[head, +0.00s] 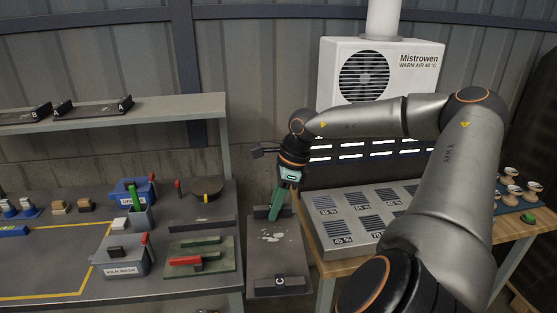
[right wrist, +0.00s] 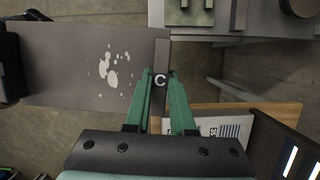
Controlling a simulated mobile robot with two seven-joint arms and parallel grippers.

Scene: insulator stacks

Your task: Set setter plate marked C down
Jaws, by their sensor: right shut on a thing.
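The setter plate marked C (head: 276,245) is a dark grey flat plate with pale splotches and a raised block at each end. A white C shows on its near block in the head view. My right gripper (head: 276,211) is shut on its far end block. The plate is held in the air over the floor, between the grey bench and the wooden table. My left gripper is out of view.
A shelf (head: 165,108) above holds plates B (head: 25,115) and A (head: 92,109). A slotted panel (head: 352,222) sits on the wooden table.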

